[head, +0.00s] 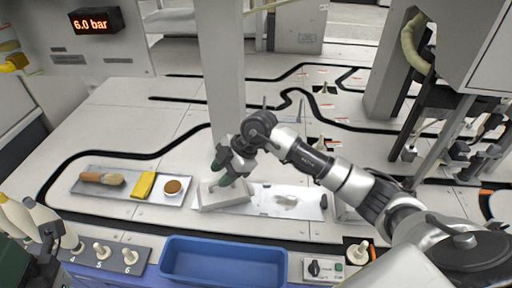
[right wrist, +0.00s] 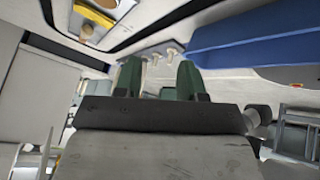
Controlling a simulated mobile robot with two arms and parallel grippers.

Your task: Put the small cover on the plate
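The small cover, which I take to be the pale grey block (head: 232,197), sits at the left end of the flat white plate (head: 262,207) in the head view. Whether it rests on the plate or beside it is unclear. The plate has a grey smudge near its middle. My right gripper (head: 226,168) is just above the block, its green fingers pointing down-left. In the right wrist view the fingers (right wrist: 160,80) stand apart with a gap between them. Contact with the block cannot be told. A dark green part at the lower left edge may be my left gripper (head: 12,264).
A grey tray (head: 118,192) with a brush (head: 103,178), yellow cloth (head: 144,185) and small round brown dish (head: 173,187) lies left. An empty blue bin (head: 224,262) stands in front. Several white knobs (head: 103,250) line the front left. A column (head: 220,70) rises behind the gripper.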

